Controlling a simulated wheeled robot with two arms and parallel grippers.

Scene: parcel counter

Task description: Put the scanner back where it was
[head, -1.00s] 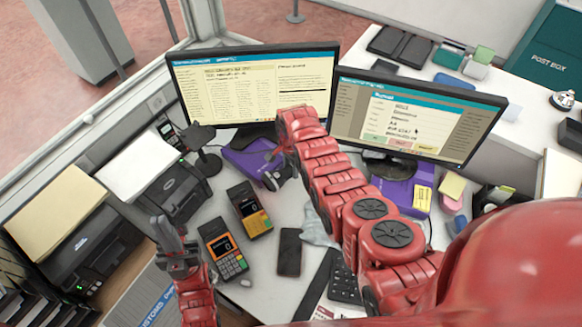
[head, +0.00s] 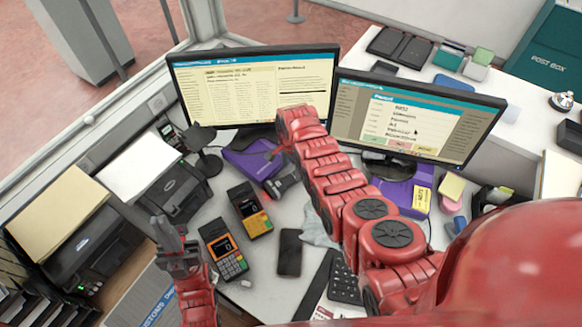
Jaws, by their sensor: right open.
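My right gripper (head: 283,182) is open over the purple unit below the left monitor. Its red arm crosses the middle of the head view and hides part of that area. A small dark shape lies close to the gripper, but I cannot tell whether it is the scanner or part of my gripper. A black stand (head: 208,160) with a dark head is to the left; I cannot tell whether it holds a scanner. My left gripper (head: 172,232) is open and empty, pointing up beside the orange card terminal (head: 222,246).
The purple unit (head: 247,160) stands by the left monitor (head: 250,85). The right monitor (head: 418,118) is behind my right arm. A second card terminal (head: 249,208), a phone (head: 290,252), a keyboard (head: 345,281) and printers (head: 175,190) crowd the counter.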

